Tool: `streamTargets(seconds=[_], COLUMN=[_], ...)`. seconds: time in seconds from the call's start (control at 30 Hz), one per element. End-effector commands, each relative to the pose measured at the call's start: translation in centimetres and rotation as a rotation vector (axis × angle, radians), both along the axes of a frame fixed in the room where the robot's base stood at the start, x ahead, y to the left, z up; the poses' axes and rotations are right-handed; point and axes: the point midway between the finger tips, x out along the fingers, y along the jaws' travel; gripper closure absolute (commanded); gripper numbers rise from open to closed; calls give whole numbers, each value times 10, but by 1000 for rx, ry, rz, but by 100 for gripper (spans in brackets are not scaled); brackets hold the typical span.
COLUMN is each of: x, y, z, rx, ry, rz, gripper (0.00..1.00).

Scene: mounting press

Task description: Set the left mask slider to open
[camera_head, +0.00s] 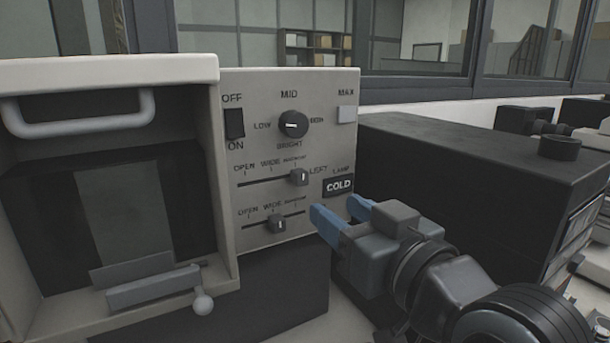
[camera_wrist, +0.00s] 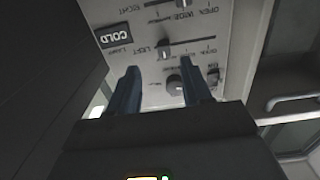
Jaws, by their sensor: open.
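The left mask slider (camera_head: 299,177) is the upper slider on the grey control panel. Its dark knob sits at the right end of its track, beside the word LEFT and away from OPEN at the left end. In the wrist view the panel appears upside down, and this knob (camera_wrist: 163,53) shows just beyond the fingertips. The lower slider (camera_head: 278,224) stands near WIDE. My gripper (camera_head: 342,213) is open and empty, with blue fingers pointing at the panel. In the head view it is below and right of the upper knob, apparently apart from it.
A rotary knob (camera_head: 293,124) and an OFF/ON switch (camera_head: 234,123) sit above the sliders. A COLD lamp sign (camera_head: 339,186) is at right. A cabinet with a handle (camera_head: 84,118) stands left; a large dark box (camera_head: 470,175) stands right, close to my arm.

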Motion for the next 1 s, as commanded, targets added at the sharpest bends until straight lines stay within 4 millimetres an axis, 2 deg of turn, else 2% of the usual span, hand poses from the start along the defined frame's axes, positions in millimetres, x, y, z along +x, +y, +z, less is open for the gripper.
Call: streamTargets(seconds=[0.03, 0.17, 0.7, 1.0], x=[2, 6, 62, 68], y=[3, 8, 46, 50], z=[8, 14, 14, 13], rx=[-6, -13, -11, -11], ry=[-8, -11, -10, -11], rz=[9, 19, 18, 17], gripper=[51, 51, 51, 51])
